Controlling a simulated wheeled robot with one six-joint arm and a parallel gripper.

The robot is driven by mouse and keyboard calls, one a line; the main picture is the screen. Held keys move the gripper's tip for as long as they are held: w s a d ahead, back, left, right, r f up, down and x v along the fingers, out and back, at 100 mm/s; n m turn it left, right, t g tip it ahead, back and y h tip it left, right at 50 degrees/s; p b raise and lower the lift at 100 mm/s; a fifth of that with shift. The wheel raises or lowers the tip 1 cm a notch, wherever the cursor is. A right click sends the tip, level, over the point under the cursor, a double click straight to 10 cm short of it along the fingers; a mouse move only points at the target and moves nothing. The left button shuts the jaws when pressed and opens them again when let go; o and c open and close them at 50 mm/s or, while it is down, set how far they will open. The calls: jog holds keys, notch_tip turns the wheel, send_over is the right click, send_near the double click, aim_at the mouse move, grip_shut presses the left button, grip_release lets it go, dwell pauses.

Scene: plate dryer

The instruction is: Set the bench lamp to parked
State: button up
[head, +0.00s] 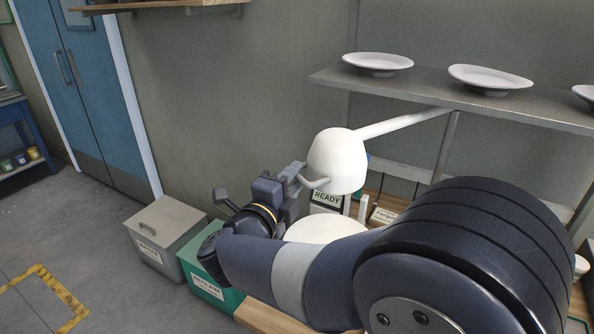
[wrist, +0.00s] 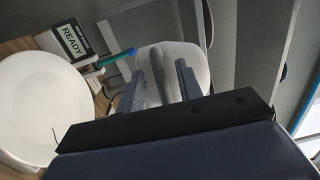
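The bench lamp has a white rounded head (head: 337,158) on a pale arm (head: 405,122) that runs right to the metal shelf. A small handle (head: 316,184) sticks out from the lower left of the head. My gripper (head: 296,172) is at the left of the lamp head, close to this handle. In the wrist view the lamp head (wrist: 188,58) is straight ahead. There my gripper (wrist: 160,76) is open, its fingers on either side of the handle (wrist: 157,72). I cannot tell whether either finger touches it.
A white plate (head: 325,229) lies below the lamp, beside a READY sign (head: 327,197). The shelf (head: 455,98) holds several plates at right. A grey bin (head: 165,232) and a green bin (head: 203,272) stand on the floor at left. Open floor lies further left.

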jog(key=shift+x, duration=1)
jog(key=shift+c, duration=0.5)
grip_shut()
